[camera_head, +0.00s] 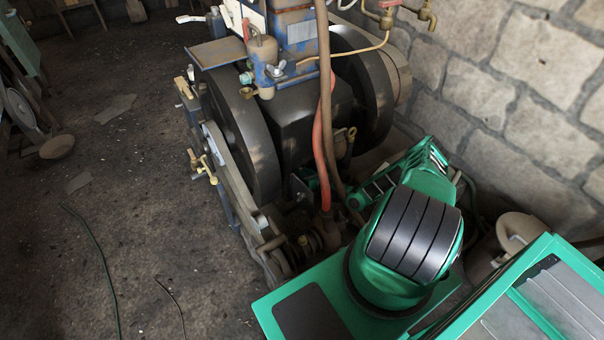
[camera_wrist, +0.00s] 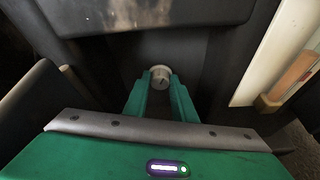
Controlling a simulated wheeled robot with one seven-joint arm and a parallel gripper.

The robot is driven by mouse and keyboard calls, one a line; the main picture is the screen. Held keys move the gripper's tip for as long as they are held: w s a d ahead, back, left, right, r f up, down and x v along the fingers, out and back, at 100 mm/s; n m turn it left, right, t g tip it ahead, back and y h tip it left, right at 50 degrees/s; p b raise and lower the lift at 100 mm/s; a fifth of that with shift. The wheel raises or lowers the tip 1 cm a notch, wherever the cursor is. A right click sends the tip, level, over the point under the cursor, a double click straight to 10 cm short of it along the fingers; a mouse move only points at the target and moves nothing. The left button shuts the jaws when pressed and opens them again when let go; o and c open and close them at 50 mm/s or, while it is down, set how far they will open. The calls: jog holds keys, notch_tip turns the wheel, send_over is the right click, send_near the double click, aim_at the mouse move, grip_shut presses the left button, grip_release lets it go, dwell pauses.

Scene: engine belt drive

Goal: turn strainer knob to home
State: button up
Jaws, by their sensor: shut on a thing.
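The strainer knob is a small round pale metal knob (camera_wrist: 160,72) with a dark mark on its face. It shows in the wrist view, just above the picture's middle, in front of dark metal. My gripper (camera_wrist: 160,82) has two green fingers, shut on the knob from both sides. In the head view my green arm (camera_head: 413,235) reaches toward the engine (camera_head: 300,110). The knob and my fingertips are hidden there behind the arm and engine parts.
Two large dark flywheels (camera_head: 240,145) flank the engine's dark body. A red hose (camera_head: 326,130) and a brown pipe hang close to my arm. A stone wall (camera_head: 520,90) stands at the right. The floor (camera_head: 120,220) at the left is mostly open, with thin cables.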

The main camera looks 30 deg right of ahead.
jog(key=o, duration=1.1)
jog(key=shift+c, duration=0.2)
jog(key=v, duration=1)
jog(key=shift+s, duration=0.35)
jog(key=shift+d+r, duration=0.15)
